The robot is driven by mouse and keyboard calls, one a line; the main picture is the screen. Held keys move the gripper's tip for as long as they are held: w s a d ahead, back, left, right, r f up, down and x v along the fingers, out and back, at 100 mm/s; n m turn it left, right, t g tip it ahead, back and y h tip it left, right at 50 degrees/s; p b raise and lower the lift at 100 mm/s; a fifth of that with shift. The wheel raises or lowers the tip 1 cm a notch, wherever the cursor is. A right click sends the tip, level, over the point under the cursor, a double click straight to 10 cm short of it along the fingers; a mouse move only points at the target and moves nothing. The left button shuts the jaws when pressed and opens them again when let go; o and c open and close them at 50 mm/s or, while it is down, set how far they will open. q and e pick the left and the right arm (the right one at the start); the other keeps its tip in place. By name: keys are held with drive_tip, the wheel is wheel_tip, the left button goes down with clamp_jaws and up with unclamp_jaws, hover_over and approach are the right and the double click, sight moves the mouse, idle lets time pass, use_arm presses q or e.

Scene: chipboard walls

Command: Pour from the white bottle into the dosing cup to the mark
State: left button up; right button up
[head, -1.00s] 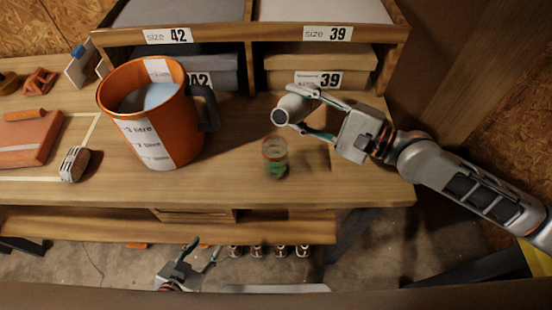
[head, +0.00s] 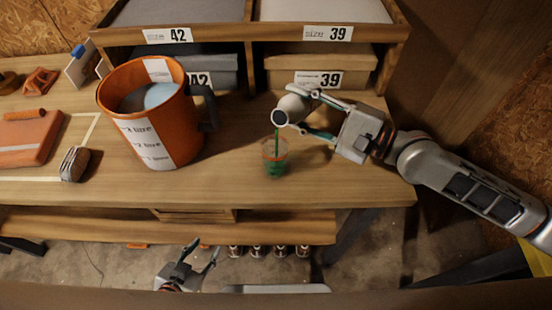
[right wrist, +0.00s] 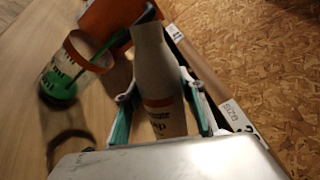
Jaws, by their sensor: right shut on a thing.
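My right gripper (head: 318,118) is shut on the white bottle (head: 292,106), which is tipped over with its mouth to the lower left. The bottle also shows between the fingers in the right wrist view (right wrist: 155,75). A green stream runs from its mouth into the clear dosing cup (head: 275,155), which stands upright on the bench just below. Green liquid lies in the cup's lower part; the cup, with an orange band at its rim and dark print, also shows in the right wrist view (right wrist: 72,68). My left gripper (head: 199,252) is open and empty below the bench edge.
A large orange measuring jug (head: 190,130) with pale contents stands left of the cup. Shelves with size-labelled boxes (head: 318,82) are behind. The bench front around the cup is clear.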

drive_tip(key=shift+f+n, duration=0.15)
drive_tip(key=shift+n, duration=0.25)
drive_tip(key=shift+r+n, duration=0.35)
drive_tip(key=shift+n, duration=0.15)
drive_tip(key=shift+r, duration=0.15)
idle(7.0)
